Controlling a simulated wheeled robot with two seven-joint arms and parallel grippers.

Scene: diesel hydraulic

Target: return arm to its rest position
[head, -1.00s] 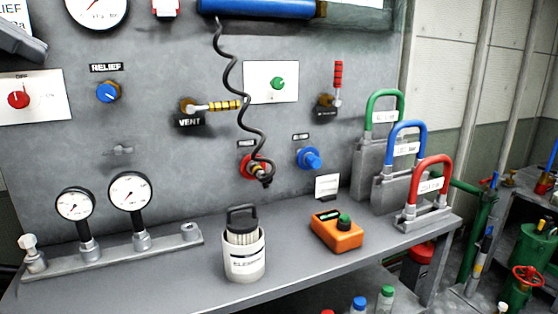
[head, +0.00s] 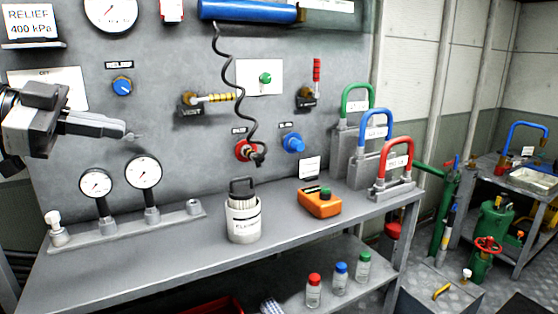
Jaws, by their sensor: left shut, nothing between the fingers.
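My left gripper (head: 98,124) comes in from the left edge of the head view. Its fingers are shut and empty, pointing right in front of the grey panel, above the two gauges on the bench. It covers part of the white plate (head: 42,76) on the panel. No object is between the fingers. My right gripper is not in view.
The grey bench (head: 150,262) carries a gauge manifold (head: 125,222), a white canister (head: 243,222), an orange box (head: 320,203) and several handled blocks (head: 392,178). Capped bottles (head: 340,280) stand on the lower shelf. A coiled black cord (head: 240,92) hangs at the panel.

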